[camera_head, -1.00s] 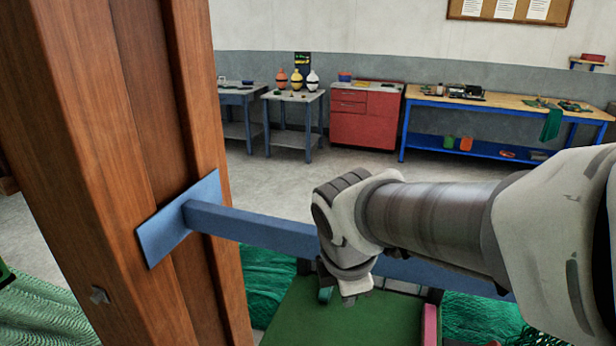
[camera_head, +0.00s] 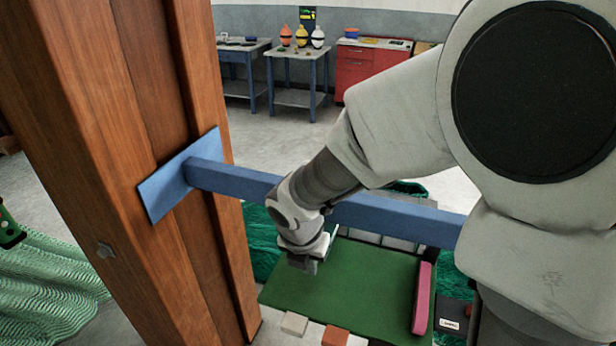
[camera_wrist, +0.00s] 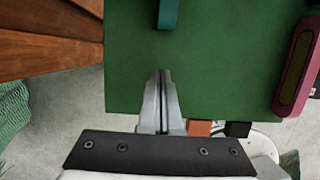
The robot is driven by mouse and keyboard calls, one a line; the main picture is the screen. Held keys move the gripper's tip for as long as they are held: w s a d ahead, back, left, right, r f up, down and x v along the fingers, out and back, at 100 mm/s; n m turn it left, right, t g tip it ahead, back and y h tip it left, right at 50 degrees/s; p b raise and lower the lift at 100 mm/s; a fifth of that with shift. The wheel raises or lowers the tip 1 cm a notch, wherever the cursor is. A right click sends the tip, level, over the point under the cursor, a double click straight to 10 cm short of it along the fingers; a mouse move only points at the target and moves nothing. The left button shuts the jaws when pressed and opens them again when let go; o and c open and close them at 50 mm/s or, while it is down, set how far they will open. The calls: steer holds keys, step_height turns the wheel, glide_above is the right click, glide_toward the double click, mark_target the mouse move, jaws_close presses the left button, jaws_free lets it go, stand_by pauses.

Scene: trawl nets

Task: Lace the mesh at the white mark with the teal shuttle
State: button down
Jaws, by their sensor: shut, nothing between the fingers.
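A teal piece (camera_wrist: 168,14), which looks like the shuttle, shows only in part at the top edge of the wrist view, over the green board (camera_wrist: 220,60). It cannot be made out in the head view, where my gripper and arm cover that area. My gripper (camera_head: 303,262) points down over the left part of the green board (camera_head: 350,290). In the wrist view my gripper (camera_wrist: 160,75) has its fingers together and empty, with the teal piece ahead of the tips. Green netting (camera_head: 50,300) lies at the lower left. I cannot make out a white mark on any mesh.
A wooden post (camera_head: 110,130) stands close at the left. A blue bar (camera_head: 395,220) runs from it across the far side of the board. A pink piece (camera_head: 422,298) lies along the board's right edge. Small white and orange blocks (camera_head: 335,336) sit at the near edge.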

mark_target(318, 266)
steer(key=shift+x, duration=1.25)
steer(key=w, duration=0.1)
steer(key=w+d, duration=0.1)
steer(key=w, duration=0.1)
steer(key=shift+f+p, duration=0.1)
steer(key=shift+p, duration=0.25)
steer(key=shift+w+d, duration=0.2)
steer(key=shift+w, duration=0.2)
steer(key=w+p, duration=0.1)
steer(key=w+d, duration=0.1)
steer(key=w, duration=0.1)
steer(key=w+p, duration=0.1)
steer(key=shift+w+d+p, duration=0.2)
steer(key=shift+d+p, duration=0.1)
steer(key=shift+p, duration=0.05)
steer(key=shift+w+d, duration=0.1)
steer(key=shift+w, duration=0.25)
steer(key=shift+s, duration=0.1)
steer(key=shift+s, duration=0.1)
